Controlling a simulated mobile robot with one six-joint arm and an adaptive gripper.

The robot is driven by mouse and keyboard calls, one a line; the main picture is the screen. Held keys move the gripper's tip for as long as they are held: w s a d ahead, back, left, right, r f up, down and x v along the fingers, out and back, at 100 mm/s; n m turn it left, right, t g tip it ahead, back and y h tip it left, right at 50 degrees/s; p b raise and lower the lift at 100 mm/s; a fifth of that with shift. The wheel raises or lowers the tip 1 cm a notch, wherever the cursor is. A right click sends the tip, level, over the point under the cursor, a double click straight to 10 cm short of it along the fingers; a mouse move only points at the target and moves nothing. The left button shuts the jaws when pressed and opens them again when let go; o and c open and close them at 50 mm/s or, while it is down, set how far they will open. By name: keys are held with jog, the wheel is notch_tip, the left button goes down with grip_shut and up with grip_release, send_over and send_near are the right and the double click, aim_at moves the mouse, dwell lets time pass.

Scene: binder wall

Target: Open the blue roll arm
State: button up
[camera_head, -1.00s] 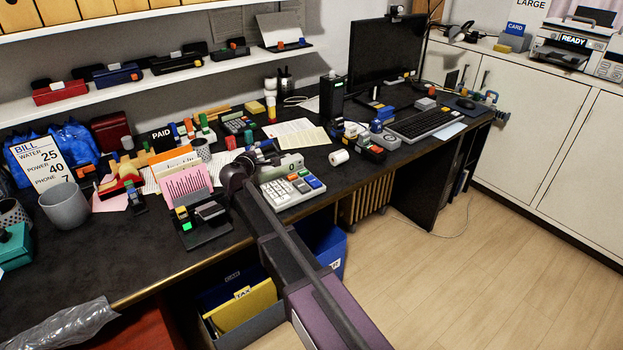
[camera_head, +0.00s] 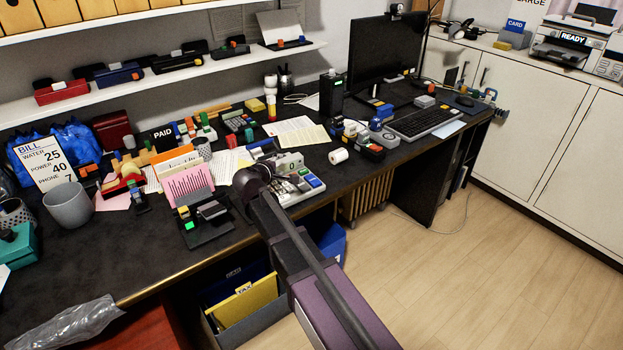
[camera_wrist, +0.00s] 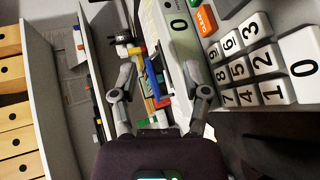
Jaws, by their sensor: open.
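In the wrist view a narrow blue bar (camera_wrist: 152,77), which looks like the blue roll arm, shows between the fingers of my gripper (camera_wrist: 159,72). The fingers are spread, with nothing held between them. The bar appears farther off than the fingertips, and I cannot tell whether they touch it. A grey calculator shows its large white keys (camera_wrist: 262,60) to the right. In the head view my gripper (camera_head: 291,160) is over the back of the calculator (camera_head: 303,184) and hides part of it. A small blue part (camera_head: 256,152) shows just left of the gripper.
A card holder with pink paper (camera_head: 188,183) stands left of the calculator. A white paper roll (camera_head: 338,156) lies to its right. Papers (camera_head: 296,135) and small stamps crowd the desk behind. The front left desk is mostly clear.

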jog(key=s+d+m+g, duration=0.1)
jog(key=d, duration=0.2)
jog(key=s+d+f+m+g+p, duration=0.1)
jog(key=d, duration=0.2)
jog(key=s+d+f+m+g, duration=0.1)
jog(key=s+d+m, duration=0.1)
jog(key=d, duration=0.1)
jog(key=shift+d+h+p, duration=0.1)
jog(key=shift+h+p, duration=0.2)
jog(key=shift+p, duration=0.05)
jog(key=shift+s+d+f+g, duration=0.2)
jog(key=shift+s+d+g, duration=0.05)
jog(key=shift+d+g, duration=0.15)
jog(key=shift+s+d, duration=0.1)
jog(key=shift+d, duration=0.1)
jog(key=s+d+f+m+g+y, duration=0.4)
jog(key=s+d, duration=0.3)
jog(key=s, duration=0.4)
jog(key=s+d+f+m+g+y, duration=0.25)
jog(key=s+d+m+g, duration=0.3)
jog(key=s, duration=0.55)
notch_tip(320, 180, up, 16)
jog(key=p, duration=1.6)
jog(key=shift+w+d+f+m+t+p, duration=0.15)
jog(key=shift+d+f+m+t+p, duration=0.05)
jog(key=shift+d+m+t+p, duration=0.15)
jog(key=shift+f+h, duration=0.1)
jog(key=shift+h, duration=0.15)
dwell(0.4)
